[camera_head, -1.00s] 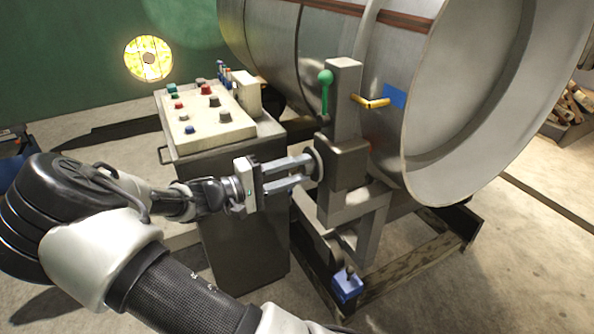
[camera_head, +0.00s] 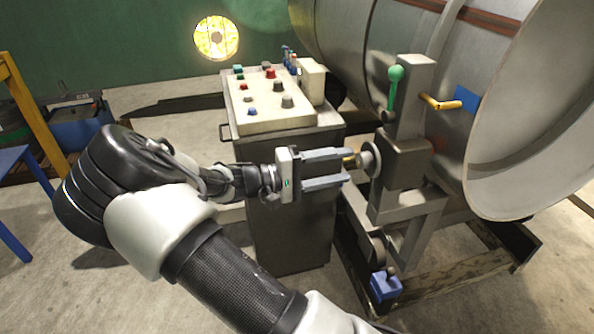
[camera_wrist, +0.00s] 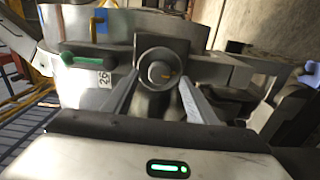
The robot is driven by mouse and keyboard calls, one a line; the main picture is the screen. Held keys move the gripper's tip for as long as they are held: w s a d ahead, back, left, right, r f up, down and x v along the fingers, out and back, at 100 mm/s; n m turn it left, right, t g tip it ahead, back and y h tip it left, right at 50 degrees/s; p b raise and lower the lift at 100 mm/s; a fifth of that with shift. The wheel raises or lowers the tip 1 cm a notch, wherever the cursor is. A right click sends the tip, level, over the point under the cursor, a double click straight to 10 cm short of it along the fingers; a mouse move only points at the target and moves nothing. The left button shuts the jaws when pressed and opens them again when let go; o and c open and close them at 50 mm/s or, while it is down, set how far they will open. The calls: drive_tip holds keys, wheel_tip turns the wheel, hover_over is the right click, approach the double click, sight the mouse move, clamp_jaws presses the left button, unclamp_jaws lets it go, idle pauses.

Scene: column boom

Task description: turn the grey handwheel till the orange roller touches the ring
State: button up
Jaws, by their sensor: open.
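The grey handwheel (camera_head: 370,160) sits on the left side of a grey block on the column boom. A small yellowish piece shows at its hub. My gripper (camera_head: 348,167) is open and empty, its two fingers pointing at the wheel from the left, with a small gap to it. In the wrist view the handwheel (camera_wrist: 160,72) appears ahead, between and beyond the fingers. The orange roller (camera_head: 440,103) sticks out right of the boom's post towards the large grey ring (camera_head: 477,125), near a blue patch. I cannot tell whether roller and ring touch.
A control cabinet (camera_head: 285,200) with buttons stands just behind my gripper. A green-knobbed lever (camera_head: 395,75) rises beside the post. A blue box (camera_head: 385,286) sits low at the boom's foot. Blue and yellow frames stand at the far left.

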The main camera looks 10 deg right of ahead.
drive_tip(key=a+p, duration=0.1)
drive_tip(key=a, duration=1.2)
drive_tip(key=shift+s+a, duration=0.25)
